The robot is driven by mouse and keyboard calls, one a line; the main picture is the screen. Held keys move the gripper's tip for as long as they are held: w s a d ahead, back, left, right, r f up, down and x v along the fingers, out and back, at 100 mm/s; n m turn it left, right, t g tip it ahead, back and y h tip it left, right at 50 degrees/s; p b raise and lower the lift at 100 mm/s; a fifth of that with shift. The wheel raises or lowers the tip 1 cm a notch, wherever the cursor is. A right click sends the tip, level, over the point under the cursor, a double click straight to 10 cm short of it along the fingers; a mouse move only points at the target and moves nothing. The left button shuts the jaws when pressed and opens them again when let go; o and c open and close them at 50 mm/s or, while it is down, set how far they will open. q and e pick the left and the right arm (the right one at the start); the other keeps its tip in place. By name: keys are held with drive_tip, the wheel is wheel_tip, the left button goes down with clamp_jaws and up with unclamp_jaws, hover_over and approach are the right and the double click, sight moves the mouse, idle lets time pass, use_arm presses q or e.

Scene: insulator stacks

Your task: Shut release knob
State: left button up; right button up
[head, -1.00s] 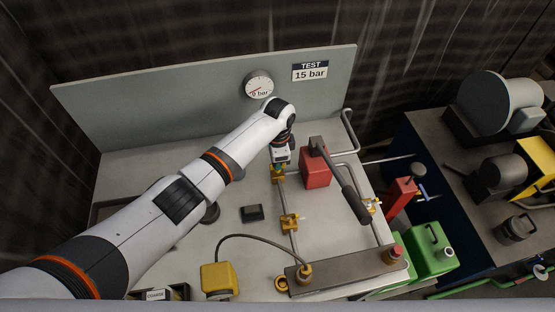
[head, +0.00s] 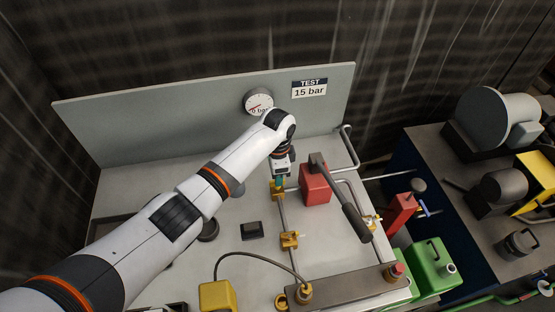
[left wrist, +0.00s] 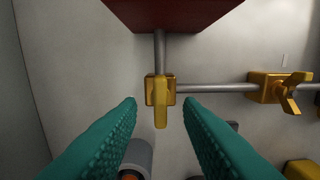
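A brass valve with a yellow lever-like knob (left wrist: 160,102) sits on the pipe just left of the red pump block (head: 315,184); I take it as the release knob. In the head view its body (head: 277,191) shows partly below my left gripper (head: 279,180). In the left wrist view the teal fingers of my left gripper (left wrist: 160,112) are spread, one on each side of the knob, with gaps on both sides and nothing held. The knob points down in that view. My right gripper is not in view.
A second brass valve (head: 289,240) sits further along the pipe. The pump's dark lever (head: 345,208) slants to the right. The gauge (head: 258,102) on the back panel reads near 0 bar. A yellow box (head: 217,297) and a small black block (head: 252,231) stand on the bench.

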use_arm(q)
wheel_tip(320, 180, up, 10)
drive_tip(key=b, duration=0.1)
drive_tip(key=shift+b, duration=0.4)
